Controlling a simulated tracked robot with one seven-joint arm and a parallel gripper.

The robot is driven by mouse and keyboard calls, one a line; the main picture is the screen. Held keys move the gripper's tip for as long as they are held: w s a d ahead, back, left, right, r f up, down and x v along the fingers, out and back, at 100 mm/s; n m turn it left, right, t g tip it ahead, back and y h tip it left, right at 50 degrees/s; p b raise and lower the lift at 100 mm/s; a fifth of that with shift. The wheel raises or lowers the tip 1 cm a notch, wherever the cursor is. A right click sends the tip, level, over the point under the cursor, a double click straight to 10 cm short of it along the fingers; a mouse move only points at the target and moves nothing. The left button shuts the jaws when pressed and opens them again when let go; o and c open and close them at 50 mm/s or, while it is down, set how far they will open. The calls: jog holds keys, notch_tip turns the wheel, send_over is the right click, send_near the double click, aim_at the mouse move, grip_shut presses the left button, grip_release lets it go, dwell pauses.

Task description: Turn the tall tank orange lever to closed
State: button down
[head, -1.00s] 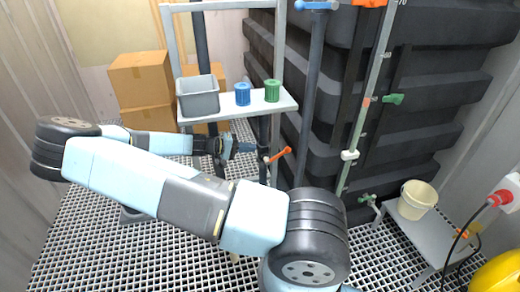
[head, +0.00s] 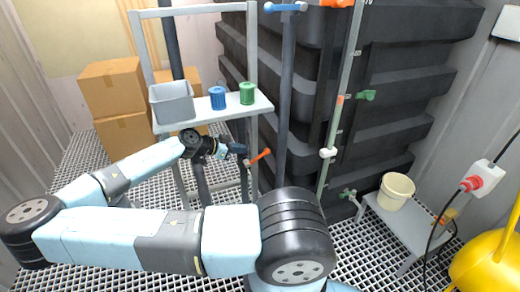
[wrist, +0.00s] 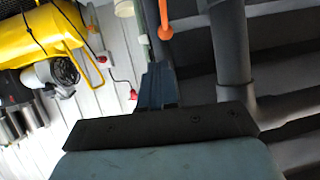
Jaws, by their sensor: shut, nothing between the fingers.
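The orange lever (head: 260,155) sticks out up and to the right from a valve on a thin pipe in front of the tall black ribbed tank (head: 390,95). In the wrist view the orange lever (wrist: 164,18) hangs at the top, its rounded end just beyond the fingertips. My gripper (head: 242,151) is just left of the lever in the head view, at about its height. In the wrist view my gripper (wrist: 156,68) has its fingers together with nothing between them. I cannot tell whether the fingers touch the lever. The valve body is mostly hidden behind the gripper.
A shelf (head: 205,118) with a grey bin (head: 172,103), a blue cup (head: 217,98) and a green cup (head: 247,94) stands above and left of the gripper. A dark vertical pipe (head: 285,100) is close right of the lever. A bucket (head: 396,191) stands on a bench at right.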

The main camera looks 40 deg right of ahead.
jog(key=m, duration=0.1)
send_over(258, 158)
jog(key=f, duration=0.3)
jog(key=shift+s+d+f+t, duration=0.3)
jog(key=shift+d, duration=0.05)
